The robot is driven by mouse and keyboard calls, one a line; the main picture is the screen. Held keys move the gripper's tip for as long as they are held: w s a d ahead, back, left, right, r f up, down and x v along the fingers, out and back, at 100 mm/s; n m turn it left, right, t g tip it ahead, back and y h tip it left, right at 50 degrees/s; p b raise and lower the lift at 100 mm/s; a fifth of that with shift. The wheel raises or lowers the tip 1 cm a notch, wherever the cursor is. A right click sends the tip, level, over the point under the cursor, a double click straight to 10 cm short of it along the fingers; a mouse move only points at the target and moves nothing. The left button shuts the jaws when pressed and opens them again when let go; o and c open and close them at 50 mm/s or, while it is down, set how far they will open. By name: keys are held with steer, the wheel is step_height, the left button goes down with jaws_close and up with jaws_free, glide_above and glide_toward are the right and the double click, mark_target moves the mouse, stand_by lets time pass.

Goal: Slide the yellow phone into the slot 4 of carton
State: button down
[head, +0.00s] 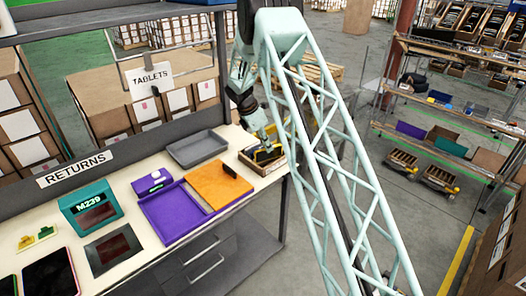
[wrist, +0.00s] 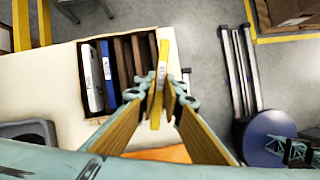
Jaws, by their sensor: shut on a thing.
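The yellow phone (wrist: 161,72) is between the fingertips of my gripper (wrist: 160,98) in the wrist view, seen nearly edge-on and slightly tilted. My gripper is shut on it. The carton (head: 262,170) stands at the right end of the bench in the head view, with my gripper (head: 265,146) over it. In the wrist view the carton shows several upright brown dividers (wrist: 124,62). A white item (wrist: 92,76) and a blue item (wrist: 108,70) stand at its left side. The phone overlaps the carton's right end; I cannot tell whether its lower edge is inside a slot.
An orange panel (head: 217,185) with a dark item on it, a purple tray (head: 172,214) and a grey tray (head: 197,148) lie left of the carton. Open floor lies beyond the bench's right edge.

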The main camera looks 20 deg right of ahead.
steer(key=shift+w+d+r+n+t+p, duration=0.3)
steer(key=shift+w+d+n, duration=0.4)
steer(key=shift+d+n, duration=0.15)
steer(key=shift+w+d+r+n+t+p, duration=0.2)
steer(key=shift+w+d+n+t, duration=0.1)
steer(key=shift+w+d+n, duration=0.45)
steer(key=shift+s+f, duration=0.15)
steer(key=shift+f, duration=0.1)
steer(key=shift+f+b, duration=1.95)
steer(key=shift+f, duration=1.55)
steer(key=shift+f, duration=0.4)
steer(key=c, duration=2.7)
jaws_free()
